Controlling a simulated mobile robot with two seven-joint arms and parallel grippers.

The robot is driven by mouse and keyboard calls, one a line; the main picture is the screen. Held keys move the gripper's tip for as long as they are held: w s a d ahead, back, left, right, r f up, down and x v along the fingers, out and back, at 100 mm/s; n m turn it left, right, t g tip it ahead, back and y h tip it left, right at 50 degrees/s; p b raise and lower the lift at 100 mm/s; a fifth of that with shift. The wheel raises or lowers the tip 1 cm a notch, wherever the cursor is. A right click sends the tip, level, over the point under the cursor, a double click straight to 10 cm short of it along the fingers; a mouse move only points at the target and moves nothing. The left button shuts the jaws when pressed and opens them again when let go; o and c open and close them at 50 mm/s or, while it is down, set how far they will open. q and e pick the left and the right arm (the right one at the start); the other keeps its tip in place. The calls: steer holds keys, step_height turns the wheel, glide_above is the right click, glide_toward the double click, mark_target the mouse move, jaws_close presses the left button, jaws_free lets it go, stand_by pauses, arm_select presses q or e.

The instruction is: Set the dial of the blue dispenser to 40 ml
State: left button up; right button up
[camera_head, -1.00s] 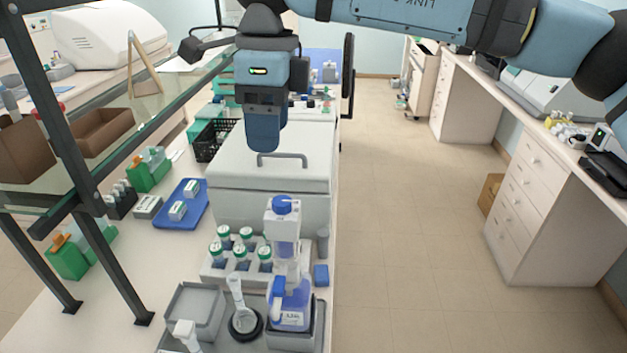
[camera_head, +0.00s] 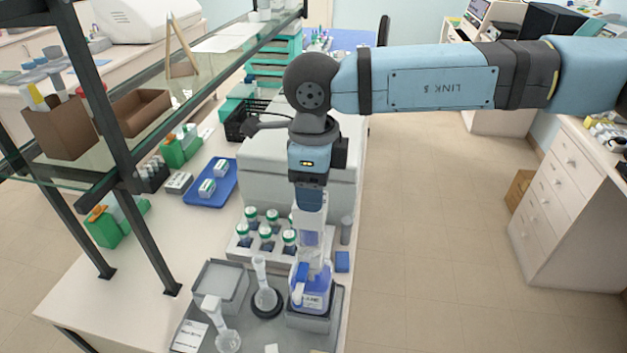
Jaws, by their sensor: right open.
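The blue dispenser (camera_head: 314,296) stands on a grey tray at the front of the bench. It has a blue bottle with a label and a clear upright cylinder above it. My right gripper (camera_head: 310,208) points straight down over the top of the dispenser and hides its blue top cap. The gripper is open; whether its fingers touch the dispenser cannot be told. The dial setting cannot be read from here. My left gripper is not in view.
A rack of green-capped bottles (camera_head: 243,249) stands just left of the dispenser. A flask in a black ring (camera_head: 268,309) and an empty grey tub (camera_head: 222,285) sit nearby. A white box (camera_head: 262,185) stands behind. A glass shelf with dark posts (camera_head: 148,236) is at left.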

steer(key=shift+f, duration=0.35)
steer(key=c, duration=0.9)
steer(key=shift+f+n+b, duration=0.2)
steer(key=shift+n+b, duration=0.2)
steer(key=shift+b, duration=0.45)
steer(key=n+b, duration=0.4)
steer(key=b, duration=0.2)
steer(key=shift+w+n, duration=0.15)
steer(key=shift+n, duration=0.15)
steer(key=shift+r+n+b, duration=0.2)
steer(key=shift+n+b, duration=1.15)
steer(key=shift+n, duration=0.35)
